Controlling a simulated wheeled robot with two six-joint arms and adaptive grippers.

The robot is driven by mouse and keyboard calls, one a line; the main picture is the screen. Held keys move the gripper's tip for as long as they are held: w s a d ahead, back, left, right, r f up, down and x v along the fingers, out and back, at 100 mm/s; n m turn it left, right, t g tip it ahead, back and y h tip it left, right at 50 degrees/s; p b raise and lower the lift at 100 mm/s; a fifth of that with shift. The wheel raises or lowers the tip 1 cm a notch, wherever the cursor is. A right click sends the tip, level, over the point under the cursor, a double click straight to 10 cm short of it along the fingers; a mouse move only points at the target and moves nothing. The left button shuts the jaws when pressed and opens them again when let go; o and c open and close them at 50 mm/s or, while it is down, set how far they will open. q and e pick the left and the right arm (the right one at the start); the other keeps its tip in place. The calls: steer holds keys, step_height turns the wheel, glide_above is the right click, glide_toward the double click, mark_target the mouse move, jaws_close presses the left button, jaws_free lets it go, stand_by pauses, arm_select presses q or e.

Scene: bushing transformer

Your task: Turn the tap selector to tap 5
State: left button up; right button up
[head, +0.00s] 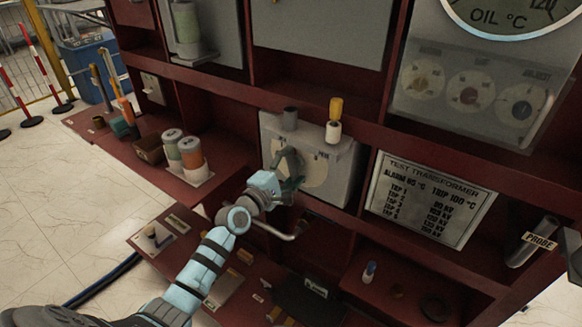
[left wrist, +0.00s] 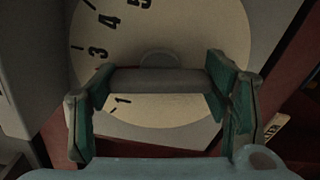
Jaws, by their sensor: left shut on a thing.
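The tap selector is a grey box (head: 341,165) on the red transformer frame, with a pale round dial (head: 316,172) on its front. A grey handle (head: 289,160) sits over the dial. My left gripper (head: 291,180) is at the dial, shut on the handle. In the left wrist view the handle (left wrist: 160,80) is a grey bar between the green fingers of my left gripper (left wrist: 160,92). The pale dial (left wrist: 185,30) behind it shows 1, 3, 4 and a cut-off numeral at the top. The handle's pointer setting cannot be read. My right gripper is not in view.
A rating plate (head: 428,198) is right of the selector box. Three small dials sit behind a panel (head: 475,90) at upper right, beneath an oil gauge (head: 510,15). A bent rod (head: 275,232) lies below the gripper.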

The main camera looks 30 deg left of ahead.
arm_select(q)
steer(key=m+b, duration=0.1)
steer(key=m, duration=0.4)
steer(key=shift+f+m, duration=0.1)
steer(key=shift+m, duration=0.2)
steer(key=m+b, duration=0.2)
steer(key=m, duration=0.3)
steer(key=shift+m+b, duration=0.85)
steer(key=shift+m, duration=1.25)
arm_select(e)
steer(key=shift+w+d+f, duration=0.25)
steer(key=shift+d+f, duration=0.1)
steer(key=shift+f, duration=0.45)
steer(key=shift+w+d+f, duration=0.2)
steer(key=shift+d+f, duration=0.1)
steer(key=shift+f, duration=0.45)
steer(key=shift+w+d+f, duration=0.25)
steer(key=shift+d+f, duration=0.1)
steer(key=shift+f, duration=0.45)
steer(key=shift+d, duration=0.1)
arm_select(q)
steer(key=o, duration=1.2)
steer(key=shift+c, duration=0.2)
steer(key=s+a, duration=0.1)
steer(key=s, duration=1.1)
steer(key=shift+a, duration=0.3)
